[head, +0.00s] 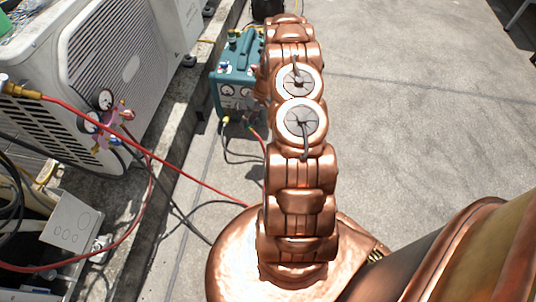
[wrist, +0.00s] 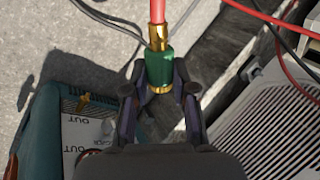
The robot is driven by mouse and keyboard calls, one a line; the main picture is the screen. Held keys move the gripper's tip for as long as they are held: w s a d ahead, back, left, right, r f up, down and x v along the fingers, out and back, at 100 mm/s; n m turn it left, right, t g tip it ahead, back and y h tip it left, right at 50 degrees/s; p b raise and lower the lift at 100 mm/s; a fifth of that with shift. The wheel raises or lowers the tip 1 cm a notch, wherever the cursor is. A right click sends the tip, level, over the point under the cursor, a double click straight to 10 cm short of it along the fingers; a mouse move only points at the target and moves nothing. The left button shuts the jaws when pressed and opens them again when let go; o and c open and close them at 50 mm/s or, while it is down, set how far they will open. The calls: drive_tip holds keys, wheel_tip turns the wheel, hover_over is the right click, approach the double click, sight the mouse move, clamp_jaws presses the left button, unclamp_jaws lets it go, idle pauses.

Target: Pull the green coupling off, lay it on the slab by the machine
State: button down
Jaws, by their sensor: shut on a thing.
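The green coupling (wrist: 158,68) shows in the wrist view, with brass at both ends and a red hose (wrist: 158,10) running from its far end. My gripper (wrist: 160,88) is shut on it, one finger on each side. What lies below its near brass end is hidden, so I cannot tell if it is still joined to a port. The teal machine (head: 231,95) stands left of my arm in the head view, and its side shows at lower left in the wrist view (wrist: 45,125). In the head view my arm hides the gripper and coupling.
A white condenser (head: 130,55) stands at the left, with gauges (head: 106,100) and red and black hoses across the floor. A concrete kerb (head: 165,140) runs beside it. The grey paving (head: 420,110) to the right is mostly clear.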

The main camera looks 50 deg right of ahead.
drive_tip(key=shift+s+d+f+b, duration=0.95)
drive_tip(key=shift+f+b, duration=0.7)
drive_tip(key=shift+f, duration=2.2)
drive_tip(key=shift+s+d+f+b, duration=0.75)
drive_tip(key=shift+s+f+b, duration=0.65)
drive_tip(key=shift+f, duration=2.4)
drive_tip(key=shift+s+d+f+b, duration=0.85)
drive_tip(key=shift+f+b, duration=1.05)
drive_tip(key=shift+f, duration=1.95)
drive_tip(key=c, duration=0.9)
unclamp_jaws()
drive_tip(key=shift+o, duration=0.2)
drive_tip(key=shift+d+r, duration=0.1)
drive_tip(key=shift+r, duration=0.05)
drive_tip(key=v, duration=1.1)
drive_tip(key=shift+d+r, duration=0.15)
drive_tip(key=shift+r, duration=0.2)
drive_tip(key=shift+s, duration=0.15)
